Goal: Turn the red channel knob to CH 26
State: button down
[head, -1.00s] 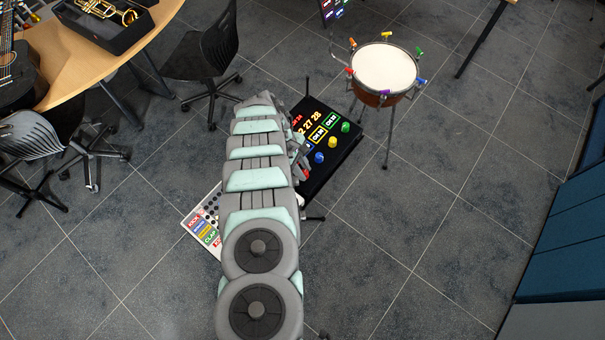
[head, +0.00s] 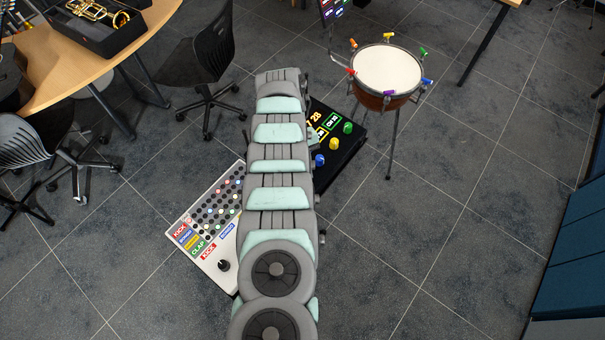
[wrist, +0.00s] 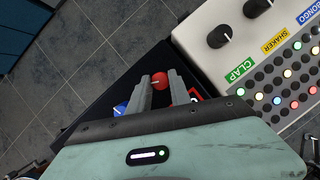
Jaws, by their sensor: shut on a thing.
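The red channel knob (wrist: 159,79) shows in the wrist view between the two fingers of my gripper (wrist: 161,86), which is shut on it. A white pointer line shows on the knob's face. The knob sits on the black channel panel (wrist: 110,88). In the head view the panel (head: 347,164) is partly covered by my arm, which hides the red knob and my fingertips. The blue knob (head: 319,159), yellow knob (head: 334,144) and green knob (head: 348,128) show there. A lit 28 shows on the panel; the red channel reading is hidden.
A white drum machine (head: 212,255) with lit buttons lies left of my arm; it also fills the upper right of the wrist view (wrist: 205,62). A drum (head: 386,72) on a stand is behind right. Chairs and a wooden table stand left. Floor at right is clear.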

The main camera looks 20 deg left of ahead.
dwell(0.4)
jog(key=c, duration=1.2)
grip_release()
jog(key=p+v, duration=0.3)
jog(key=v, duration=0.7)
jog(key=shift+r, duration=0.35)
jog(key=shift+w, duration=0.1)
